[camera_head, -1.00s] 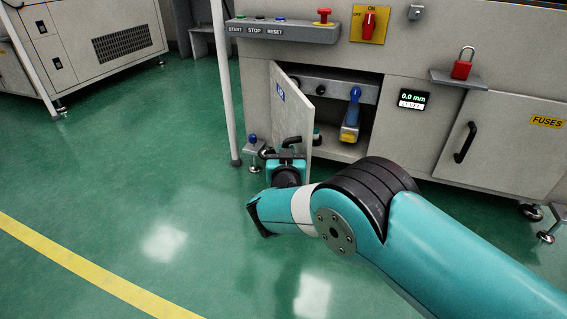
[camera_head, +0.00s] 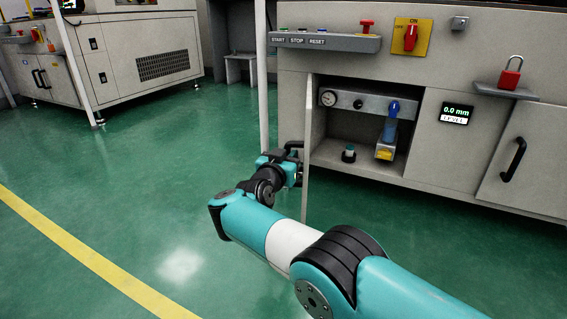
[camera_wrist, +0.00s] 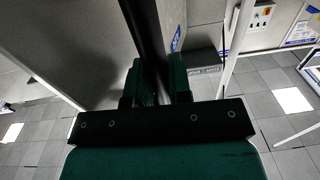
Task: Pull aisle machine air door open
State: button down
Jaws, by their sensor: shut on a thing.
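The air door (camera_head: 307,195) of the aisle machine stands swung wide out from its cabinet and shows almost edge-on in the head view. My gripper (camera_head: 287,157) is at the door's outer face, on its left side. In the wrist view, the two fingers (camera_wrist: 156,84) are closed around a dark bar, the door handle (camera_wrist: 147,35). A blue label shows on a pale panel just right of the handle. The open compartment (camera_head: 345,160) holds a round gauge (camera_head: 328,98) and a blue and yellow filter unit (camera_head: 388,135).
A button shelf (camera_head: 325,41) juts out above the compartment. A fuse door with a red padlock (camera_head: 510,75) above it is to the right. A white post (camera_head: 262,75) stands left of the door. Green floor (camera_head: 120,170) is clear to the left.

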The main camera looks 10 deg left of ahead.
jog(key=shift+s+a+r, duration=0.1)
jog(key=shift+s+a, duration=0.15)
jog(key=shift+a, duration=0.1)
jog(key=c, duration=1.1)
grip_release()
jog(key=shift+d, duration=0.1)
